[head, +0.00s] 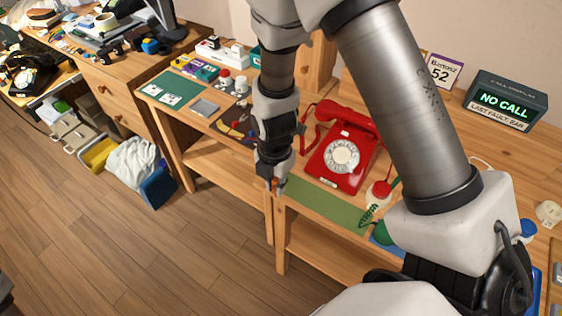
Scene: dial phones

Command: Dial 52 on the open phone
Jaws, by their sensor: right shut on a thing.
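A red rotary phone (358,158) stands on the wooden bench, with its handset (348,117) lying across the top. Its pale round dial (341,155) faces up and is uncovered. My right gripper (277,187) points down just left of the phone, near the bench's front edge and apart from the dial. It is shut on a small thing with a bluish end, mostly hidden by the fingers. A card reading 52 (441,71) stands behind the phone. A dark display (505,104) reads NO CALL and LAST FAULT BAR. My left gripper is not in view.
A green mat (325,204) lies before the phone. A red-topped object (379,192) and a green round object (386,233) are to its right. A black phone (30,75) stands far left. My right arm hides part of the bench. The floor in front is clear.

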